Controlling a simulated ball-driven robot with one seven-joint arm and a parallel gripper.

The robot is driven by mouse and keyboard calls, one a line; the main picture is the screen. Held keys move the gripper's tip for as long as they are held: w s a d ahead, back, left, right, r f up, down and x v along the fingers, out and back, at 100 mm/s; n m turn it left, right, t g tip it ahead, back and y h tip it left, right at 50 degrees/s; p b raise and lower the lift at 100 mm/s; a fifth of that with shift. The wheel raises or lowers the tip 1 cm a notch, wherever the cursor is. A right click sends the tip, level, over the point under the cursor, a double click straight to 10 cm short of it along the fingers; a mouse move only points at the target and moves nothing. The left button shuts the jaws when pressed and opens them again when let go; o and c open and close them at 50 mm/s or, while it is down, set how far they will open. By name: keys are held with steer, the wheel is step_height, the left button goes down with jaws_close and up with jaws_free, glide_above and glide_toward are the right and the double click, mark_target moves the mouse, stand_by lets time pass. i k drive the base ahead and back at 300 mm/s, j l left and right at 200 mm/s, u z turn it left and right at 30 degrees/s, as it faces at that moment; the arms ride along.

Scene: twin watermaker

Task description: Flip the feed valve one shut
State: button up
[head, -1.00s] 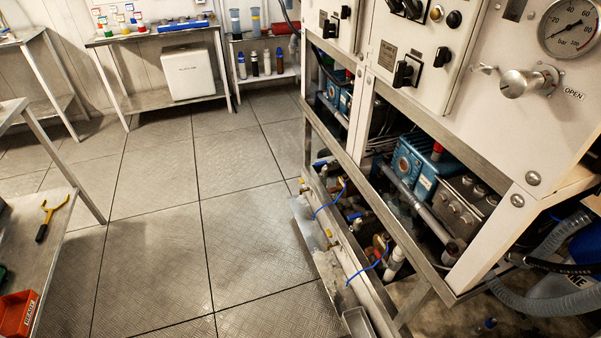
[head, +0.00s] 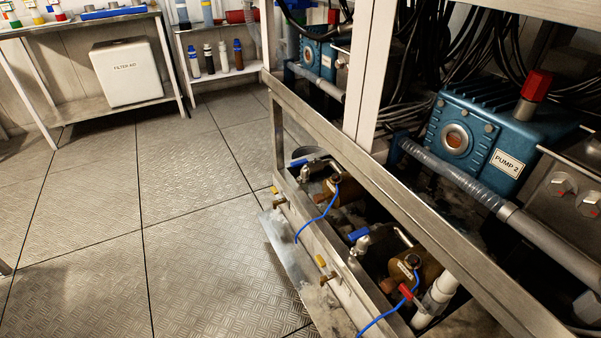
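Several small valves sit in the low bay of the steel frame at the right. One blue lever (head: 299,163) is at the far end beside a brass-coloured body (head: 340,190). A second blue lever (head: 358,235) is nearer, above a pale metal fitting. A red lever (head: 405,291) sits by the nearer brass body (head: 412,268) and a white pipe. No label reading feed valve one can be read, so I cannot tell which one it is. My gripper is not in view.
Yellow-handled taps (head: 322,262) stick out from the frame's front rail. A blue pump labelled PUMP 2 (head: 480,135) stands behind a steel beam (head: 400,205). Blue tubes (head: 318,218) hang over the rail. The plate floor (head: 180,220) at left is clear. A white filter aid box (head: 127,73) sits at back.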

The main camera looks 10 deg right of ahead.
mark_target(300, 163)
steer(key=i+j+z, duration=0.15)
steer(key=j, duration=0.35)
steer(key=j+z, duration=0.1)
steer(key=j, duration=0.45)
steer(key=i+j+z, duration=0.2)
steer(key=i+j, duration=0.3)
steer(key=i+j+z, duration=0.25)
steer(key=i+j, duration=0.2)
steer(key=j, duration=0.15)
